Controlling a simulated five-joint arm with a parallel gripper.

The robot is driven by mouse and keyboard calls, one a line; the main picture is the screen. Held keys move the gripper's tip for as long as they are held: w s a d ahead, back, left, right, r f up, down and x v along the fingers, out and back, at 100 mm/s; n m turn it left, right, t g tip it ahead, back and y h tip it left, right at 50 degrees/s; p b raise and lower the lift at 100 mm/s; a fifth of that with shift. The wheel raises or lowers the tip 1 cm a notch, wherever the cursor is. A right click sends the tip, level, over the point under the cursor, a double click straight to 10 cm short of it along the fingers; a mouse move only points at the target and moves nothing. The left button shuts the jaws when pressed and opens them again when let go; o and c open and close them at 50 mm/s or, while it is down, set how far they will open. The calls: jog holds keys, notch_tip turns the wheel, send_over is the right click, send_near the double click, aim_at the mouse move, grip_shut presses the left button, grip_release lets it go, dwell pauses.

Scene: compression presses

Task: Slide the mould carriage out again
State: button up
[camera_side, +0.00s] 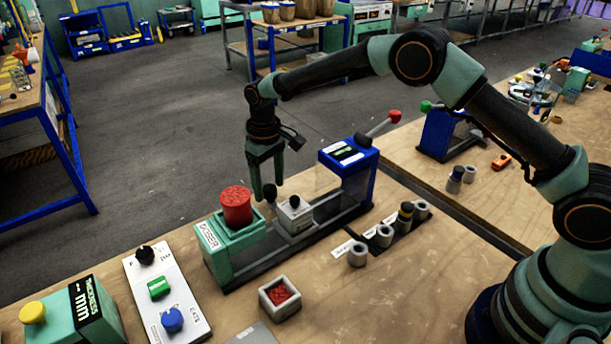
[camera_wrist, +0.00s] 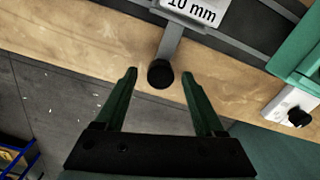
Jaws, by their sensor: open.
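The mould carriage (camera_side: 293,217) is a pale grey block on the dark rail between the green doser (camera_side: 234,236) and the blue press (camera_side: 348,172). In the wrist view its label (camera_wrist: 194,11) reads "10 mm", and a grey handle (camera_wrist: 171,42) with a black round knob (camera_wrist: 160,74) sticks out over the bench's far edge. My gripper (camera_side: 267,191) points down at the far side of the rail by this knob. In the wrist view my gripper (camera_wrist: 159,80) is open, its fingertips apart on either side of the knob, with visible gaps.
A red cylinder (camera_side: 236,206) stands on the doser. The press lever with a red knob (camera_side: 394,116) slants up to the right.

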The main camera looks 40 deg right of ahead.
notch_tip(320, 180, up, 12)
dwell(0.5)
jog(key=s+d+r+m+t, duration=0.1)
jog(key=s+d+r+t, duration=0.2)
jog(key=s+d+r, duration=0.8)
jog(key=s+d+f+m+t, duration=0.2)
jog(key=s+d, duration=0.2)
jog(key=s, duration=0.9)
jog(key=shift+s+f+t, duration=0.2)
jog(key=shift+t, duration=0.1)
